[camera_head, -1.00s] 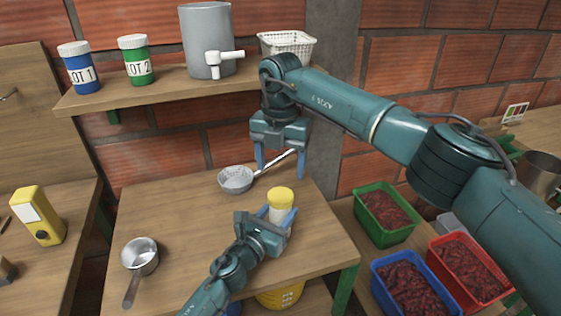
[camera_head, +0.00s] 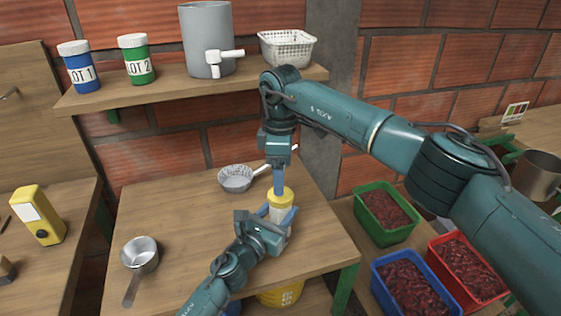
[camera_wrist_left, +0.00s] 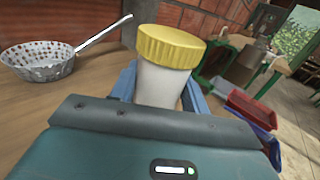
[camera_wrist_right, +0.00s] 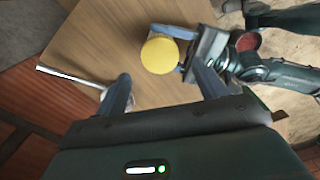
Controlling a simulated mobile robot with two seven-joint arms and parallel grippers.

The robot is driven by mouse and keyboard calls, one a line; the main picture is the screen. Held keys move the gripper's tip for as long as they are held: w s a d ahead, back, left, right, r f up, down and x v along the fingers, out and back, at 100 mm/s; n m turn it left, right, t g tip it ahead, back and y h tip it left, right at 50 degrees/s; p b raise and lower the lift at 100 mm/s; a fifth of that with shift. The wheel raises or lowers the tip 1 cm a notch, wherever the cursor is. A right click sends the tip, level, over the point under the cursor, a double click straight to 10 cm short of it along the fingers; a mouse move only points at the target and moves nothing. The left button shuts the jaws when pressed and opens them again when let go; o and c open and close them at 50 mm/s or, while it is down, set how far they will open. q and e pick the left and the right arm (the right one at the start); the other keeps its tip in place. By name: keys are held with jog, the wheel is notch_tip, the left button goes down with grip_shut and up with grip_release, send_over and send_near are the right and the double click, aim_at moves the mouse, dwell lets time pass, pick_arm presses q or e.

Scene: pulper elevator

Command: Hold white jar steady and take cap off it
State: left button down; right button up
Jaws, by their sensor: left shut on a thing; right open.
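The white jar (camera_wrist_left: 160,85) stands upright on the table with its yellow cap (camera_wrist_left: 170,45) on. In the head view the cap (camera_head: 281,195) shows above my left gripper (camera_head: 277,215), which is shut around the jar's body from the front. My right gripper (camera_head: 279,178) points down just above and behind the cap, turned so its fingers line up one behind the other. In the right wrist view the cap (camera_wrist_right: 160,54) lies beyond the open fingers of my right gripper (camera_wrist_right: 160,88), with nothing between them.
A strainer (camera_head: 237,178) lies behind the jar, its handle passing behind my right gripper. A small saucepan (camera_head: 140,256) sits at the table's left. Red, blue and green crates (camera_head: 372,186) of dark pulp stand to the right. A shelf (camera_head: 150,96) runs above.

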notch_tip(320, 180, down, 6)
jog(key=shift+r, duration=0.15)
jog(key=shift+c, duration=0.2)
